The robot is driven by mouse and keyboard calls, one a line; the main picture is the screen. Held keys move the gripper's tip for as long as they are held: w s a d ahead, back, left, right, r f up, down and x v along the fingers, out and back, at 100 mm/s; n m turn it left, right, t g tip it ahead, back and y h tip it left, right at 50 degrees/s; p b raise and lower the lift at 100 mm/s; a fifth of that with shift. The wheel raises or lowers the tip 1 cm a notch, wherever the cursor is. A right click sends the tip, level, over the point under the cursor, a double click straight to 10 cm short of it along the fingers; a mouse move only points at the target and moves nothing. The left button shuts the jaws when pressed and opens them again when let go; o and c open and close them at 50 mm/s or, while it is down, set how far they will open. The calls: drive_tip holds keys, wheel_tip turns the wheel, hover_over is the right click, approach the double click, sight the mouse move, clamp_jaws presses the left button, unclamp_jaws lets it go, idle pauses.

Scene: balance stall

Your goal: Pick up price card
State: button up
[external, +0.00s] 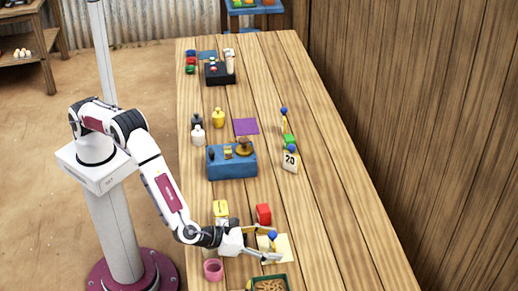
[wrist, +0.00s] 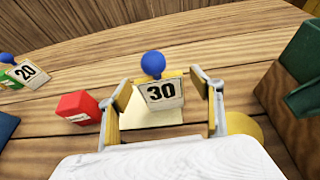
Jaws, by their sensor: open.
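A white price card (wrist: 161,93) marked 30 stands in the middle of the wrist view, below a blue ball (wrist: 153,63). My gripper (wrist: 166,97) is open, with one finger on each side of this card; I cannot tell if either finger touches it. In the external view my gripper (external: 271,243) is low over the near part of the table and partly hides the card. A second price card (external: 290,162), marked 20, stands farther up the table beside a green block. It also shows at the left of the wrist view (wrist: 25,71).
A red box (external: 263,214) and a yellow item (external: 220,209) stand close to my gripper. A pink cup (external: 213,270) and a dark green tray (external: 287,280) are at the near end. A blue stand (external: 231,170) is farther up. The table's right side is clear.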

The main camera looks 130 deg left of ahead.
sight(271, 232)
idle(0.4)
drive_tip(key=c, duration=1.1)
drive_tip(key=shift+r, duration=0.1)
drive_tip(key=shift+r, duration=4.9)
